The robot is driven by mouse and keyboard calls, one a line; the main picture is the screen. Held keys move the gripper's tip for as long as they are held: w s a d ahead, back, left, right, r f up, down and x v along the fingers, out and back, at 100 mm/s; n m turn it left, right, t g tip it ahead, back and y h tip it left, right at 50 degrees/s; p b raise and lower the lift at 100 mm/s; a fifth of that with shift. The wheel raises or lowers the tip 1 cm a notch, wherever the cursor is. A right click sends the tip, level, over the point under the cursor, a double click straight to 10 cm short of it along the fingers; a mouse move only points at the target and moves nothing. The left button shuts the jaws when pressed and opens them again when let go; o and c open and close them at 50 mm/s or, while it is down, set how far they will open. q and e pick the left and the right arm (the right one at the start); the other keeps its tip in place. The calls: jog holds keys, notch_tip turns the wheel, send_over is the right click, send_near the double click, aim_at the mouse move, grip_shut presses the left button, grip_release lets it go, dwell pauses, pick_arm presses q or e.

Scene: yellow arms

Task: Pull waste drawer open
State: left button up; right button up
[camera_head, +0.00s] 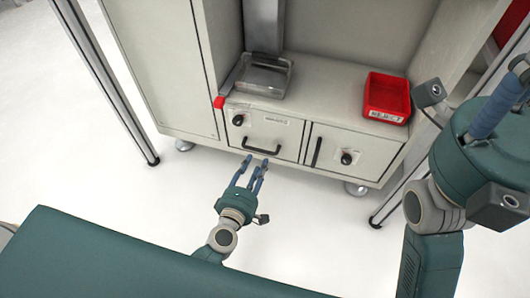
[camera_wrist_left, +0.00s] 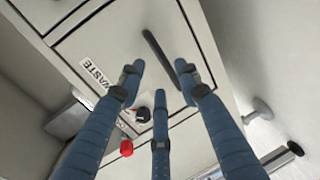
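The waste drawer (camera_head: 264,136) is a pale grey front, closed flush in the cabinet, with a black bar handle (camera_head: 261,147). In the left wrist view, the drawer front (camera_wrist_left: 110,35) fills much of the picture, with its "WASTE" label (camera_wrist_left: 95,74) and dark handle (camera_wrist_left: 158,52). My left gripper (camera_head: 256,162) has its blue fingers spread, open and empty, just short of the handle. In the left wrist view its fingers (camera_wrist_left: 160,82) point at the handle, apart from it. My right gripper's blue finger (camera_head: 497,108) shows at the right edge; its grip is unclear.
A black knob (camera_head: 238,120) sits on the drawer's left side. A neighbouring door (camera_head: 335,153) has a vertical handle. A clear tray (camera_head: 264,75) and a red "REJECT" bin (camera_head: 387,97) stand on the ledge above. Metal posts (camera_head: 105,80) flank the cabinet. The floor in front is free.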

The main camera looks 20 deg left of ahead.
aim_at(263, 151)
pick_arm(q)
jog(key=b+x, duration=0.1)
jog(key=x, duration=0.7)
jog(key=shift+w+b, duration=0.2)
jog(key=shift+b, duration=0.15)
grip_shut()
